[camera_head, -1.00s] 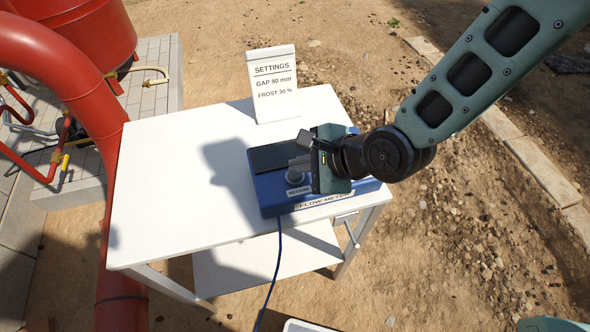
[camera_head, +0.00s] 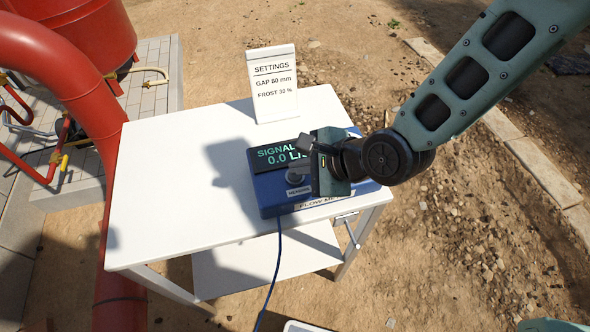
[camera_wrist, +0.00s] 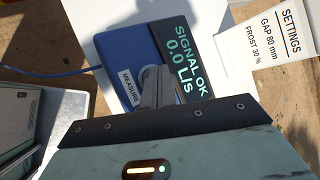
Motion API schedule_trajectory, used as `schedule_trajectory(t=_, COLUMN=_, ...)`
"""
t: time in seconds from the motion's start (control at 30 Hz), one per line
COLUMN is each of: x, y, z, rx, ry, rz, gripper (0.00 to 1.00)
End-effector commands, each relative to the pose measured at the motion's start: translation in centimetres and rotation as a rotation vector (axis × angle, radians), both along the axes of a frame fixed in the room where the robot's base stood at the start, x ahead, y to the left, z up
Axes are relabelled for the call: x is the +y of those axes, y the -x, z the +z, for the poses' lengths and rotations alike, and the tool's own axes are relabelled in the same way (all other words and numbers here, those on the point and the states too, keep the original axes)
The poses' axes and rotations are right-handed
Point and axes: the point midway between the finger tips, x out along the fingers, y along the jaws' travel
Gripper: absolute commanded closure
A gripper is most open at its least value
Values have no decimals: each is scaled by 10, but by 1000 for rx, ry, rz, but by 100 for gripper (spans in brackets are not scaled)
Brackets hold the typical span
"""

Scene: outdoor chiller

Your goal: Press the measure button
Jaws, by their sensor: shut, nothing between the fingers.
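The blue flow meter (camera_head: 268,203) sits on the white table, and also shows in the wrist view (camera_wrist: 143,42). Its dark screen (camera_head: 262,160) is lit with green text, "SIGNAL OK 0.0 L/s" in the wrist view (camera_wrist: 187,62). A round grey measure button (camera_head: 294,177) is on its top, above the white MEASURE label (camera_head: 298,191). My gripper (camera_head: 299,164) is shut and empty, its fingers over the meter by the button.
A white settings sign (camera_head: 272,85) stands behind the meter, reading gap 80 mm, frost 30 %. A blue cable (camera_head: 278,255) runs off the table's front. The table's left part (camera_head: 165,190) is clear. Red pipes (camera_head: 95,85) stand at the left.

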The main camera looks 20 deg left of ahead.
Motion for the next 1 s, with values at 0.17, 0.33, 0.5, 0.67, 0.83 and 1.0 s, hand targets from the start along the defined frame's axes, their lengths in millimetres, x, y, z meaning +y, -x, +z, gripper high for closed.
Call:
schedule_trajectory(t=0.17, x=0, y=0, z=1, rx=1, ry=1, rz=-1, gripper=100)
schedule_trajectory(t=0.33, x=0, y=0, z=8, rx=1, ry=0, rz=0, gripper=100)
schedule_trajectory(t=0.5, x=-1, y=0, z=18, rx=1, ry=0, rz=-2, gripper=100)
schedule_trajectory(t=0.67, x=-1, y=0, z=18, rx=1, ry=1, rz=-1, gripper=100)
schedule_trajectory(t=0.83, x=0, y=0, z=18, rx=0, ry=1, rz=-1, gripper=100)
schedule_trajectory(t=1.0, x=0, y=0, z=24, rx=0, ry=1, rz=-1, gripper=100)
